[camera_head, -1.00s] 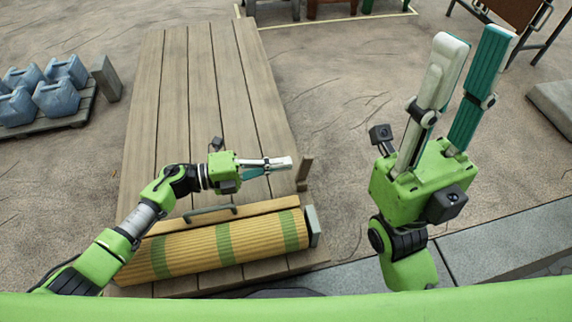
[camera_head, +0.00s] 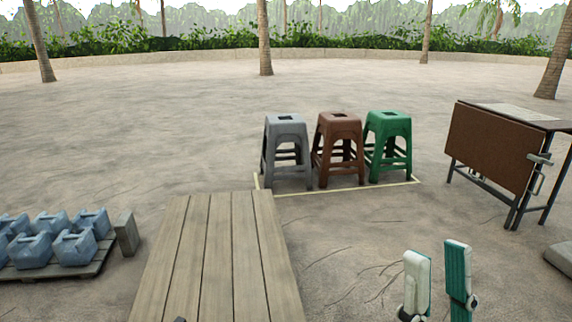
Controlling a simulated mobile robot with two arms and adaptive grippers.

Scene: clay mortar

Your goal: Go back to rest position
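My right gripper (camera_head: 437,250) stands upright at the bottom right, over bare ground. Its two fingers, white and teal, are apart with nothing between them; its body is cut off below the frame. My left gripper does not show. Only a tiny dark bit, too small to identify, pokes in at the bottom edge over the wooden plank platform (camera_head: 218,255).
Grey (camera_head: 287,150), brown (camera_head: 338,150) and green (camera_head: 388,148) stools stand beyond the platform on a yellow-outlined patch. A folding table (camera_head: 492,148) is at right. Blue jugs (camera_head: 75,247) on a pallet and a grey block (camera_head: 126,233) are at left. Open sandy ground lies beyond.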

